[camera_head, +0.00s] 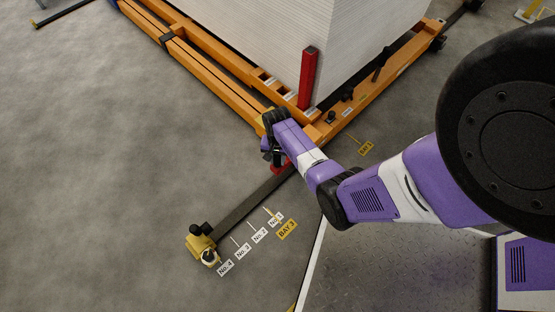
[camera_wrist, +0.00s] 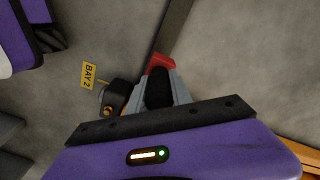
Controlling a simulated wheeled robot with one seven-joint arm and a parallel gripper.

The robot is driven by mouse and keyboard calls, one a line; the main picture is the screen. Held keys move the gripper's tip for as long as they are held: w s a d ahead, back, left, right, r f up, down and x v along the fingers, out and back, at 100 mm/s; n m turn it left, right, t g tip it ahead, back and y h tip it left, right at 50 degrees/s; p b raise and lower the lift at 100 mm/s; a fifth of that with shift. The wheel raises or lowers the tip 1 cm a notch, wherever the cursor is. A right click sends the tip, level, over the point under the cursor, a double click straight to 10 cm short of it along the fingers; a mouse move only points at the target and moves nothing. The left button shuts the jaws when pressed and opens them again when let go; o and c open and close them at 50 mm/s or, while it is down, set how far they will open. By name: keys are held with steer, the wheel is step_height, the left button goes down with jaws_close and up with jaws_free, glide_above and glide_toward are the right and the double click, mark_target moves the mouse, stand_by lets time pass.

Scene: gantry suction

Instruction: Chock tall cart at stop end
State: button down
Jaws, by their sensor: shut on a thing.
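The tall cart is an orange frame (camera_head: 215,82) loaded with a high stack of white sheets (camera_head: 250,35); a red post (camera_head: 307,78) stands at its near corner. A dark floor rail (camera_head: 236,208) runs from under the cart to a yellow end stop (camera_head: 200,245) with a black buffer. My gripper (camera_head: 274,154) is low over the rail beside the cart's near corner. In the wrist view my gripper (camera_wrist: 160,86) is shut on the black grip of a red chock (camera_wrist: 176,61). The chock lines up with the rail; whether it touches rail or wheel is hidden.
Floor labels No. 1 to No. 4 and a yellow BAY 3 sign (camera_head: 287,229) lie beside the rail. A BAY 2 sign (camera_wrist: 88,75) is left in the wrist view. Open concrete floor (camera_head: 90,180) lies left of the rail. The cart stands close to my forearm.

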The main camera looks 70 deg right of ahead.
mark_target(279, 167)
steer(key=shift+r, duration=0.15)
steer(key=f+b, duration=0.4)
steer(key=f, duration=0.1)
steer(key=f+b, duration=0.1)
steer(key=f, duration=0.1)
steer(key=shift+s+d+f+b, duration=0.2)
steer(key=shift+d+f+b, duration=0.15)
steer(key=shift+d+b, duration=0.05)
steer(key=shift+s+d+f+b, duration=0.35)
steer(key=shift+d+f+b, duration=0.15)
steer(key=shift+d, duration=0.25)
steer(key=shift+f, duration=0.3)
steer(key=c, duration=1.1)
jaws_free()
step_height(279, 167, up, 8)
steer(key=p, duration=0.4)
steer(key=shift+p, duration=0.4)
steer(key=shift+f, duration=0.1)
